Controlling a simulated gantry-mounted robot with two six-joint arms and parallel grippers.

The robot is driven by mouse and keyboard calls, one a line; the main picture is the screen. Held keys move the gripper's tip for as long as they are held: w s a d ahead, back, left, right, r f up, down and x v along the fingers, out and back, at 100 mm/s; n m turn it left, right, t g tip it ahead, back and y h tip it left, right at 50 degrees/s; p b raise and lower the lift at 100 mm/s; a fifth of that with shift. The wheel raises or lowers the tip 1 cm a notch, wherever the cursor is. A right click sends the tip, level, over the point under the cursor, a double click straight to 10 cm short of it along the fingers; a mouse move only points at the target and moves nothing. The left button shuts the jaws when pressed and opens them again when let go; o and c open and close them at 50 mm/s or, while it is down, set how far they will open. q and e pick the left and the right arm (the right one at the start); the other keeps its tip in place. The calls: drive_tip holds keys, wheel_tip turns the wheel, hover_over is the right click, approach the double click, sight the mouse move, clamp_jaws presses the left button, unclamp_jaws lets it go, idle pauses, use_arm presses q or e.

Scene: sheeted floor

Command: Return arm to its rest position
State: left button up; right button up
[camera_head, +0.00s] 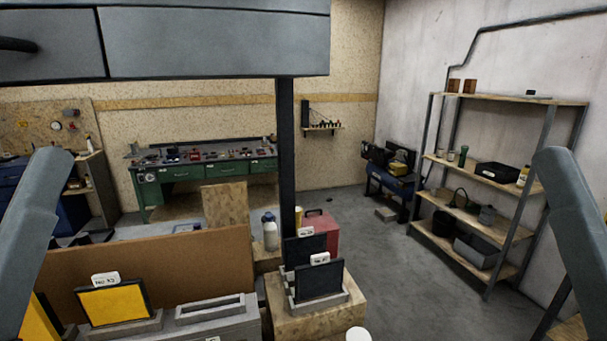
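My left arm (32,235) comes in at the left edge as a grey link that runs out of the bottom left of the picture. My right arm (580,230) comes in at the right edge as a similar grey link that leaves the picture at the right. Neither gripper shows, so their fingers and anything in them are hidden from this view.
A yellow panel (113,303) and dark panels (318,280) stand in holders in front. Behind them are a brown board (150,268), a white bottle (270,234) and a red box (320,234). A shelf (505,98) stands right; the grey floor (390,290) before it is clear.

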wheel_tip(320, 180, up, 28)
drive_tip(key=p, duration=2.4)
drive_tip(key=shift+f, duration=0.25)
